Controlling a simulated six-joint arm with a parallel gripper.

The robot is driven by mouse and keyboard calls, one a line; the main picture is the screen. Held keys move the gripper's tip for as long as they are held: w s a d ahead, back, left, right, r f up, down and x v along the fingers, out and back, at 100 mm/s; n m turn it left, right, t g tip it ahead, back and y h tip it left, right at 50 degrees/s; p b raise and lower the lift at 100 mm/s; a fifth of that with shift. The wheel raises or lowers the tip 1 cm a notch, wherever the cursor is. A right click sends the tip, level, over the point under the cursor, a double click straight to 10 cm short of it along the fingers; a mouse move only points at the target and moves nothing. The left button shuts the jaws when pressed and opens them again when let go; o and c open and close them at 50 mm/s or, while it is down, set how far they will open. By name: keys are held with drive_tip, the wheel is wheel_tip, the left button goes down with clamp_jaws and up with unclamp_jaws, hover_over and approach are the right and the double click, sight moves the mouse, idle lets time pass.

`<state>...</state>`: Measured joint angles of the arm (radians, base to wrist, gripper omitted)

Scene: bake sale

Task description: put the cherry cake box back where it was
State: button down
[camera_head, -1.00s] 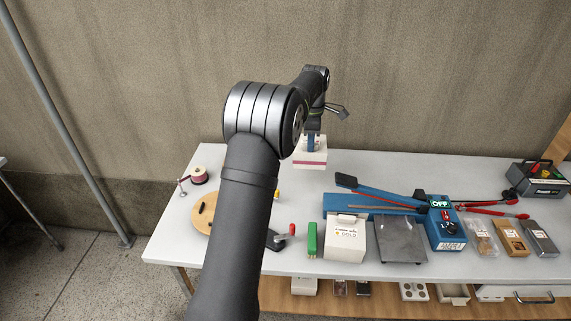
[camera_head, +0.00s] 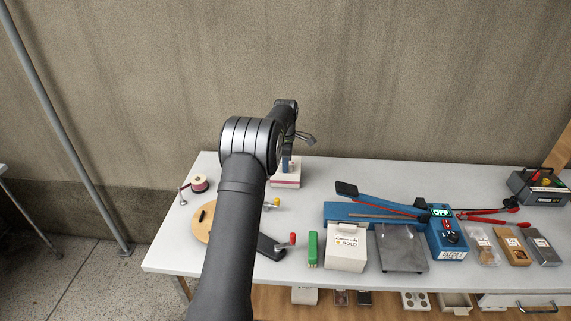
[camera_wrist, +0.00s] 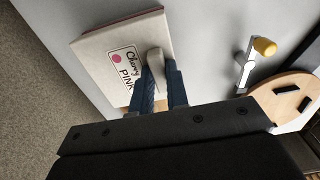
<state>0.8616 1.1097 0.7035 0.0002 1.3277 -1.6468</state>
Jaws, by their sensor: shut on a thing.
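The cherry cake box (camera_head: 285,181) is a pale box with a pink band, at the back of the table left of the middle. In the wrist view the cherry cake box (camera_wrist: 105,50) shows a label reading "Cherry PINK" with a pink dot. My gripper (camera_wrist: 161,75) is shut on the pale raised tab on its top; in the head view my gripper (camera_head: 287,163) is above the box, partly hidden by my arm. The box is at or just above the tabletop; I cannot tell whether it touches.
A yellow-knobbed metal piece (camera_wrist: 247,65) and a round wooden board (camera_wrist: 285,95) are near the box. A pink spool (camera_head: 199,184) stands left. A white "GOLD" box (camera_head: 345,249) and a blue sealer (camera_head: 447,235) stand right. The back wall is close behind.

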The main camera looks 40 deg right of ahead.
drive_tip(key=c, duration=1.4)
unclamp_jaws()
wheel_tip(320, 180, up, 12)
wheel_tip(320, 180, down, 12)
drive_tip(key=shift+f, duration=0.25)
drive_tip(key=shift+r, duration=2.1)
drive_tip(key=shift+f, duration=0.1)
